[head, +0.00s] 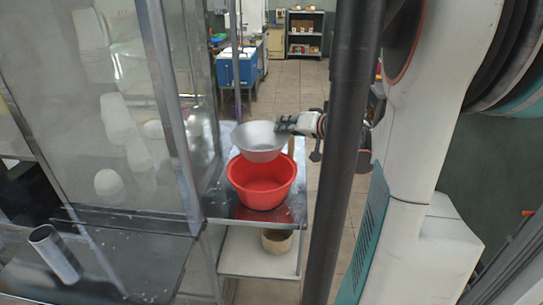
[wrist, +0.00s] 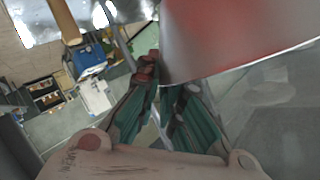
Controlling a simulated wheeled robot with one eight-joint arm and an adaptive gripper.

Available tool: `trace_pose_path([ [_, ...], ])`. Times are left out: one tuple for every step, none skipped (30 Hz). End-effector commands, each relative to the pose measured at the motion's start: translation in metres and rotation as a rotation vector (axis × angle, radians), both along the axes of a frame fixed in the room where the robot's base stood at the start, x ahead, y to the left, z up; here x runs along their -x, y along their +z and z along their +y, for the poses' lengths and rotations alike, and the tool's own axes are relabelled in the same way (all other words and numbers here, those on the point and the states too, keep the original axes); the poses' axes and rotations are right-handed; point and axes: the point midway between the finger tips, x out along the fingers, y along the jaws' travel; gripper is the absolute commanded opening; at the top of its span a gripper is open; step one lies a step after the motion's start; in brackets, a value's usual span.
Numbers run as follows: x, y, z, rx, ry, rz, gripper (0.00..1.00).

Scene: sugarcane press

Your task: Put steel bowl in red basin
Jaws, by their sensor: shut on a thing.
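The steel bowl (head: 260,138) is held upright or nearly so above the red basin (head: 262,189) in the head view. My gripper (head: 287,124) is shut on the bowl's right rim. The basin stands on a metal side table, and the bowl overlaps its far part in the picture. In the wrist view my gripper (wrist: 160,82) pinches the edge of the bowl (wrist: 235,40), whose wall has a red reflection. The basin cannot be made out apart from that reflection in the wrist view.
A glass-walled cabinet (head: 110,110) with a metal frame stands close on the left of the basin. The side table (head: 240,208) has a lower shelf (head: 260,252) with a beige pot (head: 277,241). A blue container (head: 238,68) stands further back. The tiled floor behind is open.

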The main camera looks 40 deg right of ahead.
Motion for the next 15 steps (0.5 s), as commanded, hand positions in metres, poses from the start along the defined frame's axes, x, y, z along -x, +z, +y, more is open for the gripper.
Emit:
trace_pose_path([
  [0.0,-0.016,0.0,-0.001,0.0,0.0,0.0],
  [0.0,-0.021,0.0,-0.001,0.0,0.0,0.0],
  [0.0,-0.029,0.0,-0.001,0.0,0.0,0.0],
  [0.0,-0.034,0.0,-0.001,0.0,0.0,0.0],
  [0.0,-0.038,0.0,-0.001,0.0,0.0,0.0],
  [0.0,-0.042,0.0,-0.001,0.0,0.0,0.0],
  [0.0,-0.045,0.0,-0.001,0.0,0.0,0.0],
  [0.0,-0.047,0.0,-0.001,0.0,0.0,0.0],
  [0.0,-0.048,0.0,-0.001,0.0,0.0,0.0],
  [0.0,-0.049,0.0,-0.001,0.0,0.0,0.0],
  [0.0,-0.051,0.0,-0.001,0.0,0.0,0.0],
  [0.0,-0.053,0.0,-0.001,0.0,0.0,0.0],
  [0.0,-0.055,0.0,-0.001,0.0,0.0,0.0],
  [0.0,-0.058,0.0,-0.001,0.0,0.0,0.0],
  [0.0,-0.063,0.0,-0.001,0.0,0.0,0.0],
])
